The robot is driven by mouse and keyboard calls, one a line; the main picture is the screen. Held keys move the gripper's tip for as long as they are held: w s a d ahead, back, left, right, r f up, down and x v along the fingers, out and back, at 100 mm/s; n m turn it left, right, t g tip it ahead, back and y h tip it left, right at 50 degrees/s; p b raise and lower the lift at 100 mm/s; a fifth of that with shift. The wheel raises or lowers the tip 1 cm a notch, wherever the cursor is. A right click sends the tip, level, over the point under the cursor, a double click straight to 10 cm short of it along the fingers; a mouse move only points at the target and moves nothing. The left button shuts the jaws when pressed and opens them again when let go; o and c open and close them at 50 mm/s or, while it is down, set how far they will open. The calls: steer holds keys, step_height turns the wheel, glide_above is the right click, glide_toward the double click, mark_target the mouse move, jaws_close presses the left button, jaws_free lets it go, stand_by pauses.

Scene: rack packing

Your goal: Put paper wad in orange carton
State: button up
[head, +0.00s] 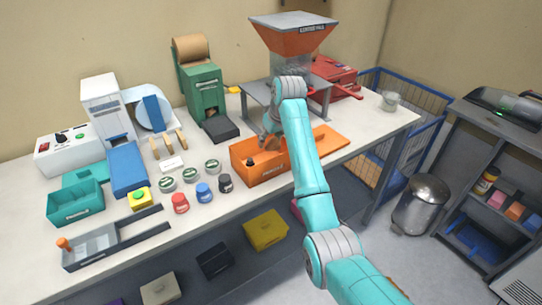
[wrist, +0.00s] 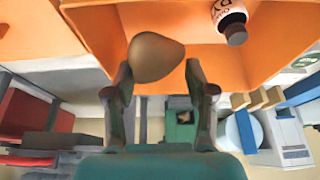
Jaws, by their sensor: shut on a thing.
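The orange carton (head: 270,172) stands open-topped near the front edge of the bench. It fills much of the wrist view (wrist: 90,38). My gripper (head: 267,139) is over the carton's back part. In the wrist view my gripper (wrist: 157,72) is shut on a smooth, rounded tan lump, which I take to be the paper wad (wrist: 156,56). The wad shows in front of the carton's opening; its exact height over the floor cannot be told. In the head view the wad is hidden by the gripper.
A bottle with a dark cap (wrist: 230,18) is in the carton. Small jars, including a dark one (head: 225,183), stand to the left. A hopper machine (head: 292,38) and green dispenser (head: 203,95) stand behind.

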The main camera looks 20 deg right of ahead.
mark_target(274, 141)
steer(key=shift+f, duration=2.9)
steer(key=shift+f, duration=0.1)
steer(key=o, duration=0.5)
steer(key=shift+r, duration=0.3)
steer(key=v, duration=1.1)
steer(key=shift+s+r, duration=0.15)
steer(key=shift+r, duration=0.15)
